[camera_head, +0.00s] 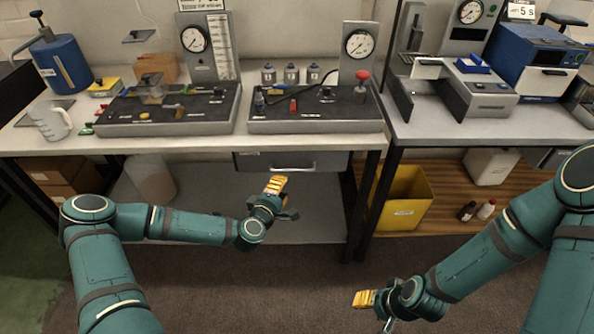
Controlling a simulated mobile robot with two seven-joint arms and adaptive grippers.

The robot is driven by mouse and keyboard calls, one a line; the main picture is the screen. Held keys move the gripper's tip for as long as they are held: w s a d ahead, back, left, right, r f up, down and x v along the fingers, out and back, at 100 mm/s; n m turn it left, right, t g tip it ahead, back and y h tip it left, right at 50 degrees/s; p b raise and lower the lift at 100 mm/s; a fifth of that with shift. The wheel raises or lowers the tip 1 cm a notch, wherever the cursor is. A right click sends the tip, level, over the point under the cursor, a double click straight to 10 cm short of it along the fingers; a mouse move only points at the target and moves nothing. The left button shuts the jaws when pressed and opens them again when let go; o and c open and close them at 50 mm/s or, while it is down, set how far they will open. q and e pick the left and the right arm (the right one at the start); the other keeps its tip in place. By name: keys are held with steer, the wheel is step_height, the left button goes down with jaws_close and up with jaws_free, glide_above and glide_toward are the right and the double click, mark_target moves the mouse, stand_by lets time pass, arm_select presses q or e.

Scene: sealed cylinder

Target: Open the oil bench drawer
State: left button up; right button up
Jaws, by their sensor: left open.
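A grey drawer (255,162) hangs under the right half of the left bench (190,144), below the panel with the gauge and three small canisters. Its pale bar handle (293,168) runs across the front. The drawer looks closed, flush under the benchtop. My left gripper (281,190) has yellow finger pads and is open and empty, just in front of and below the handle, apart from it as far as I can see. My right gripper (371,307) is low at the bottom centre, over the floor, far from the drawer; its jaw opening is not clear.
A yellow bin (405,197) stands under the right bench, with two small bottles beside it on a wooden shelf. A table leg (357,215) stands right of the drawer. Blue tank (62,62), jug (50,121) and gauges crowd the benchtops. Floor before the drawer is clear.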

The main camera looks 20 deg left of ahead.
mark_target(294, 171)
arm_select(q)
steer(key=b+x, duration=0.1)
steer(key=x, duration=1)
steer(key=shift+b, duration=0.3)
jaws_close()
